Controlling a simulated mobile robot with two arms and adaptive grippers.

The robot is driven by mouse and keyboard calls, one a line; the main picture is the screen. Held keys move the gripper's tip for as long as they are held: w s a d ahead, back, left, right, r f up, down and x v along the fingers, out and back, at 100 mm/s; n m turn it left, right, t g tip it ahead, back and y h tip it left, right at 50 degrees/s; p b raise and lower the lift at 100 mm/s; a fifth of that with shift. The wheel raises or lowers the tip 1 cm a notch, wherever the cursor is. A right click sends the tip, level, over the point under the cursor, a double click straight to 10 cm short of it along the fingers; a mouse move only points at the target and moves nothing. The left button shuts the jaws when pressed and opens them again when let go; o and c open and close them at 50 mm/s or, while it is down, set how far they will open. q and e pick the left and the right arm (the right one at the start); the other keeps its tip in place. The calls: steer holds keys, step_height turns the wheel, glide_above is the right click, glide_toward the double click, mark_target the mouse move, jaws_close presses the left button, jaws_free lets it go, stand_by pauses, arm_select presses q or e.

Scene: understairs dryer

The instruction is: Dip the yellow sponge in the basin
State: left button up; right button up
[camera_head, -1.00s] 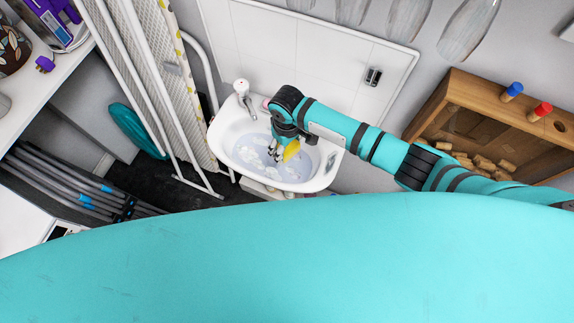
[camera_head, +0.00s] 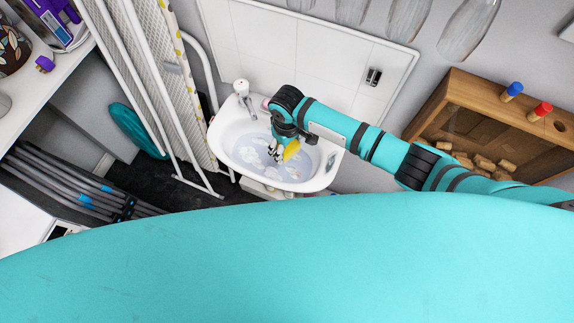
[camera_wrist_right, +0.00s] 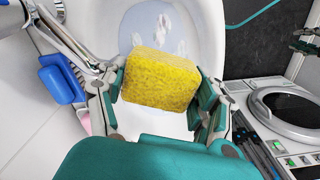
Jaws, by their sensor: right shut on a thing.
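The yellow sponge (camera_wrist_right: 160,82) is held between the fingers of my right gripper (camera_wrist_right: 160,95), which is shut on it. In the head view the sponge (camera_head: 292,149) is a small yellow patch beside my right gripper (camera_head: 279,150), over the basin. The white basin (camera_head: 225,146) is fixed to the wall and holds bluish water with white foam. In the wrist view the basin (camera_wrist_right: 205,25) lies beyond the sponge. I cannot tell whether the sponge touches the water. My left gripper is not in view.
A tap (camera_head: 242,90) stands at the basin's back left corner. An ironing board (camera_head: 182,85) leans to the left of the basin. A wooden crate (camera_head: 470,100) with corks is at the right. A blue item (camera_wrist_right: 62,80) sits near the tap.

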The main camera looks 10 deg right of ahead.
steer(key=shift+r, duration=0.1)
stand_by(0.5)
step_height(320, 180, up, 2)
steer(key=shift+p, duration=1.25)
steer(key=shift+r+p, duration=0.35)
steer(key=shift+r, duration=0.6)
